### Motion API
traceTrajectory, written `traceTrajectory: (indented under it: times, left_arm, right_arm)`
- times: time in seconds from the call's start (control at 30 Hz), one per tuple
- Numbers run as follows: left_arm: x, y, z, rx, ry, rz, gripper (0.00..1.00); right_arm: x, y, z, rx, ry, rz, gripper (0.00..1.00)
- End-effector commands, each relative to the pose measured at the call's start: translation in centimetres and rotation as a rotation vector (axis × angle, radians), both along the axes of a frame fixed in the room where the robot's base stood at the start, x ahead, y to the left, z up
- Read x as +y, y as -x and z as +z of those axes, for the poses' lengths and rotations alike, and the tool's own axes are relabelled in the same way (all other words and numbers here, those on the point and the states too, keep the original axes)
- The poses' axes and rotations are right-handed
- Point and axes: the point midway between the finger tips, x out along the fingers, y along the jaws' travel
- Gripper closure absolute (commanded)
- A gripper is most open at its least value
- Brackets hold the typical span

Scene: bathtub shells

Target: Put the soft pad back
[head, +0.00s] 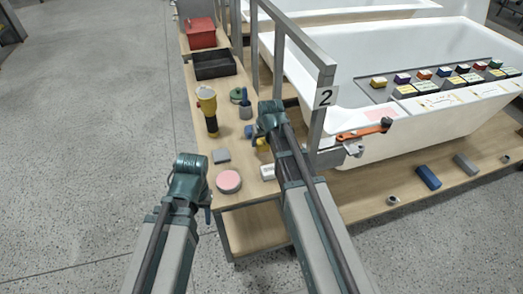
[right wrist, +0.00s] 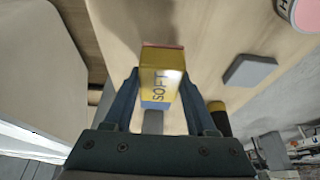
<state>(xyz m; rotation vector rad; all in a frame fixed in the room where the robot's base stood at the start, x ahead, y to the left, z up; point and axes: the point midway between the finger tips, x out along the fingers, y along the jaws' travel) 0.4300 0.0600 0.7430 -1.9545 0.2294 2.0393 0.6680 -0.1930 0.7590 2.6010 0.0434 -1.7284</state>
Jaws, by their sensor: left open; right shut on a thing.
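The soft pad is a yellow block (right wrist: 163,75) lettered SOFT, with a blue band at one end, in the right wrist view. My right gripper (right wrist: 160,100) is shut on it, one finger on each side. In the head view the pad (head: 262,144) shows as a small yellow patch below my right gripper (head: 264,137), over the wooden bench; most of it is hidden. A grey board (head: 378,92) on the white tub shell holds a row of several coloured blocks, with labels in front. My left gripper (head: 193,190) is open left of the bench, its fingers mostly hidden.

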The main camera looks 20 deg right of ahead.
Motion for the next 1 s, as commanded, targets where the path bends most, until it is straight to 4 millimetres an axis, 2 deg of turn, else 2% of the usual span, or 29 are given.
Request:
traceTrajectory:
  times: [0.27, 0.7, 0.73, 0.9, 1.0]
  left_arm:
    - [0.0, 0.0, -3.5, 0.0, 0.0, 0.0, 0.5]
    - [0.0, 0.0, -3.9, 0.0, 0.0, 0.0, 0.5]
    - [0.0, 0.0, -3.9, 0.0, 0.0, 0.0, 0.5]
    - [0.0, 0.0, -3.8, 0.0, 0.0, 0.0, 0.5]
    - [0.0, 0.0, -3.8, 0.0, 0.0, 0.0, 0.5]
  right_arm:
    - [0.0, 0.0, -3.5, 0.0, 0.0, 0.0, 0.88]
    - [0.0, 0.0, -3.9, 0.0, 0.0, 0.0, 0.88]
    - [0.0, 0.0, -3.9, 0.0, 0.0, 0.0, 0.41]
    - [0.0, 0.0, -3.8, 0.0, 0.0, 0.0, 0.13]
    - [0.0, 0.0, -3.8, 0.0, 0.0, 0.0, 0.13]
